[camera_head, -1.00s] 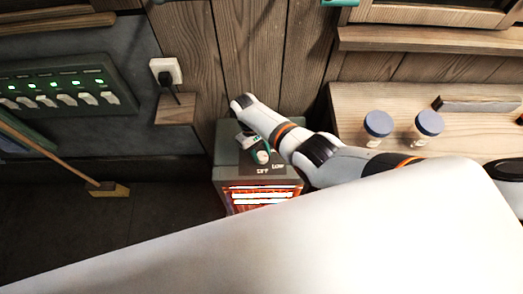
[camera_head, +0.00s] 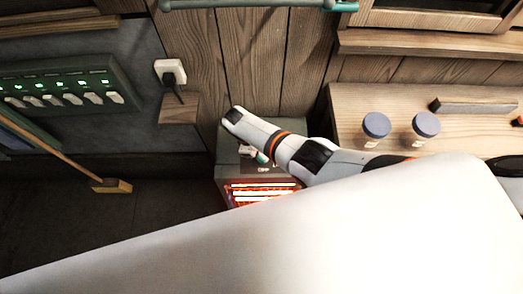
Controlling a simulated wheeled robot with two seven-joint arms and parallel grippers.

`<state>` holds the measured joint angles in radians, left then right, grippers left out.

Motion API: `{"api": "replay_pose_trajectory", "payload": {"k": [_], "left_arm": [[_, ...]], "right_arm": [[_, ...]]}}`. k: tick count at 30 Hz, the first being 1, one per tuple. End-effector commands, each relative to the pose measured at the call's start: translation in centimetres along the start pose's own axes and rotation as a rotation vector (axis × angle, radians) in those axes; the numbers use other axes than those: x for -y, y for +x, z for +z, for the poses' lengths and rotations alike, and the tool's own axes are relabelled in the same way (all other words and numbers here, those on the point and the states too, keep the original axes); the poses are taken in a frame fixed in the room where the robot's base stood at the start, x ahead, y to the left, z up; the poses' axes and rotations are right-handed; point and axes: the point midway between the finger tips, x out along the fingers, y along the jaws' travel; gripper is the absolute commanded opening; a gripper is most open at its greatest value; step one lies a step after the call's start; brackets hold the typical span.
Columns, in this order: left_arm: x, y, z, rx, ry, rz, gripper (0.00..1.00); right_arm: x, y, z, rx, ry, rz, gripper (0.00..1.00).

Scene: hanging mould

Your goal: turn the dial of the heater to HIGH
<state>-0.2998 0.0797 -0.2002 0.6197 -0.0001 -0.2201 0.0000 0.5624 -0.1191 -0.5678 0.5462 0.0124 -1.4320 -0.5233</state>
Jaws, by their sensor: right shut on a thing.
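The heater (camera_head: 228,170) is a grey-green box standing on the floor against the wood wall, with orange-lit bars (camera_head: 262,192) on its front. Its dial (camera_head: 262,157) is on the top and is mostly hidden by my right arm; only a small teal and white piece shows. My right gripper (camera_head: 250,152) is at the dial and shut on it, with its fingers largely covered by the wrist. The dial's setting and the HIGH mark cannot be read. My left gripper is not in view.
A shelf (camera_head: 350,105) with two blue-lidded jars (camera_head: 376,126) (camera_head: 425,125) is to the right. A wall socket with a plug (camera_head: 171,73) and a switch panel (camera_head: 60,88) are to the left. My white body fills the foreground.

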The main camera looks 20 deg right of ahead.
Motion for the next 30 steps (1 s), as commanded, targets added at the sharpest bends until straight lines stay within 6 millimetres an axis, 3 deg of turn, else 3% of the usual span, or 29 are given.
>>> {"api": "replay_pose_trajectory", "payload": {"k": [14,15,19,30], "left_arm": [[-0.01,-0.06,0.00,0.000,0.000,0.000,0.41],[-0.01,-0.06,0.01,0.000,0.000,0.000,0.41],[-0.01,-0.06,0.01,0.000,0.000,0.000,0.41],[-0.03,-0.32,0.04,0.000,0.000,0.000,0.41]], "right_arm": [[-0.07,0.06,0.03,0.000,-0.016,-0.006,0.14],[-0.07,0.06,0.03,0.000,-0.016,-0.006,0.38],[-0.07,0.05,0.02,0.000,-0.015,-0.005,0.58],[-0.01,-0.70,0.03,0.002,-0.014,-0.007,0.58]]}}
